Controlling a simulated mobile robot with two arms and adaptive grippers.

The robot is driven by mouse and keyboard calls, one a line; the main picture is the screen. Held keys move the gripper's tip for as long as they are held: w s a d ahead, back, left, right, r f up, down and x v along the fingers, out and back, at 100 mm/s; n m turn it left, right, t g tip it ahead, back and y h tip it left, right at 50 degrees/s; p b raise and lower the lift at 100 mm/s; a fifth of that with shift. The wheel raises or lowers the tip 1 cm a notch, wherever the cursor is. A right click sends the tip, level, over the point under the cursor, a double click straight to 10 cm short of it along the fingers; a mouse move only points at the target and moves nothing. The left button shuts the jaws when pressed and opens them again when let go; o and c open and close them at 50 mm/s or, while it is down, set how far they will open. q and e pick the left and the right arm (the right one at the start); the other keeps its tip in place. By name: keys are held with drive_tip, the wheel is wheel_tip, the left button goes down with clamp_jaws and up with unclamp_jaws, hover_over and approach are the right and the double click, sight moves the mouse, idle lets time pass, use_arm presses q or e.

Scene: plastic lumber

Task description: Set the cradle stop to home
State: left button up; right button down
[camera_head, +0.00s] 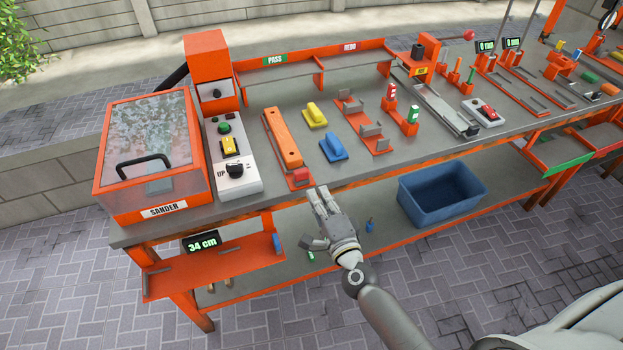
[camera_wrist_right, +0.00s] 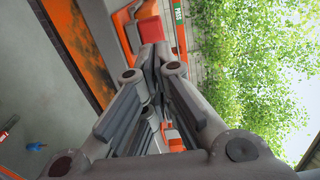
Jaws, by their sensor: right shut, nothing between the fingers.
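A long orange bar (camera_head: 282,138) lies in a low orange cradle on the bench. At the cradle's front end is a small red block (camera_head: 301,175), which looks like the cradle stop. In the right wrist view the red block (camera_wrist_right: 151,29) is just beyond my fingertips, beside a green label (camera_wrist_right: 179,14) whose text I cannot read. My right gripper (camera_head: 322,192) is shut and empty, at the bench's front edge, just right of and nearer than the red block. Whether it touches the block is unclear; the fingers (camera_wrist_right: 153,54) partly hide the block's near side. My left gripper is not in view.
A control box (camera_head: 233,168) with a knob and the sander (camera_head: 150,155) stand left of the cradle. Yellow (camera_head: 315,115) and blue (camera_head: 333,148) handled blocks lie to its right. A blue bin (camera_head: 440,193) is on the lower shelf. A "34 cm" display (camera_head: 202,242) hangs below.

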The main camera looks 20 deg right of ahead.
sight(308, 175)
drive_tip(key=shift+w+a, duration=0.1)
drive_tip(key=shift+w, duration=2.6)
drive_tip(key=shift+w, duration=2)
drive_tip(key=shift+s+a, duration=0.1)
drive_tip(key=shift+s, duration=0.05)
